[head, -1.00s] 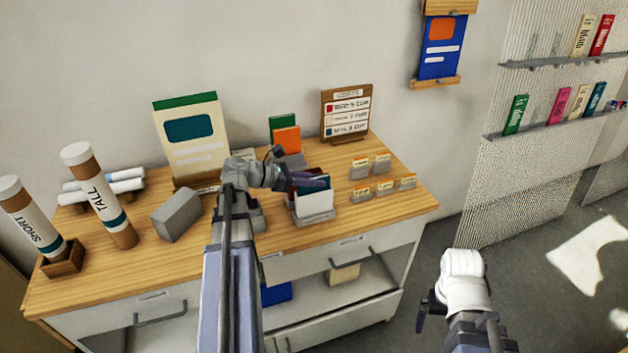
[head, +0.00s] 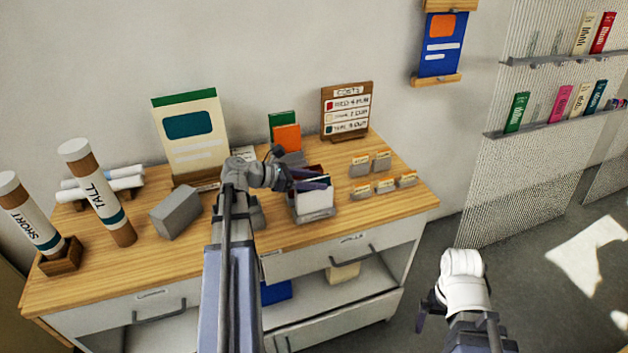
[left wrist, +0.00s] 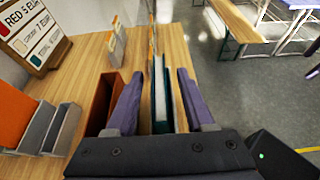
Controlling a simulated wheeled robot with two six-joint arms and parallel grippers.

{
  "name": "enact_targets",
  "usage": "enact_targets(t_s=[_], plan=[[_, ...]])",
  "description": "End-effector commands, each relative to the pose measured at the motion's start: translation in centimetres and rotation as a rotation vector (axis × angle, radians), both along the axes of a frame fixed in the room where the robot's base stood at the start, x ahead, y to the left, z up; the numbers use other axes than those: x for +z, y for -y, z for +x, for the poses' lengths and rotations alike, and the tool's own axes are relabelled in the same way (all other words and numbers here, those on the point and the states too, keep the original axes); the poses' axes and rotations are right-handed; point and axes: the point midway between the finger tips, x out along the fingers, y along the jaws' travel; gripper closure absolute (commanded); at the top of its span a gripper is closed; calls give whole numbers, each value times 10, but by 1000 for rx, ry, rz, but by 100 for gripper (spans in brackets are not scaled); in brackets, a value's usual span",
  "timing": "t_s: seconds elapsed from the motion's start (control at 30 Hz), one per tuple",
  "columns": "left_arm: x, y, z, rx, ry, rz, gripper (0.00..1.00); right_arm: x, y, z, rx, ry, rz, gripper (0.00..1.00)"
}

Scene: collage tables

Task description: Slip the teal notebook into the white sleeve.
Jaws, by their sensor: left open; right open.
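The white sleeve (head: 315,200) stands upright in a grey holder near the table's front edge in the head view. My left gripper (head: 322,179) is just above it, with its fingers spread apart. In the left wrist view the open fingers of this gripper (left wrist: 160,74) stand on either side of the upright teal notebook (left wrist: 181,105), with a gap to each side. White shows beside the teal edge; I cannot tell how deep the notebook sits in the sleeve. My right gripper (head: 430,308) is open and empty, off the table at the lower right.
A dark red-brown upright item (left wrist: 102,104) stands just outside one left finger. Small labelled card holders (head: 384,187) are to the right, a grey block (head: 176,212) to the left. A sign (head: 347,110) and green and orange books (head: 286,135) stand behind.

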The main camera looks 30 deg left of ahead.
Motion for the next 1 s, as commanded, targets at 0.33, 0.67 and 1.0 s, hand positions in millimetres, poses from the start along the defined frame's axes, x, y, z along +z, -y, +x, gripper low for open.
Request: enact_targets(t_s=[0.33,0.67,1.0], plan=[[6,-6,-7,2,0,1,47,6,0,0,-2,0,0,0],[26,-37,-43,2,0,0,47,26,0,0,-2,0,0,0],[30,-47,-55,0,0,0,47,30,0,0,-2,0,0,0]])
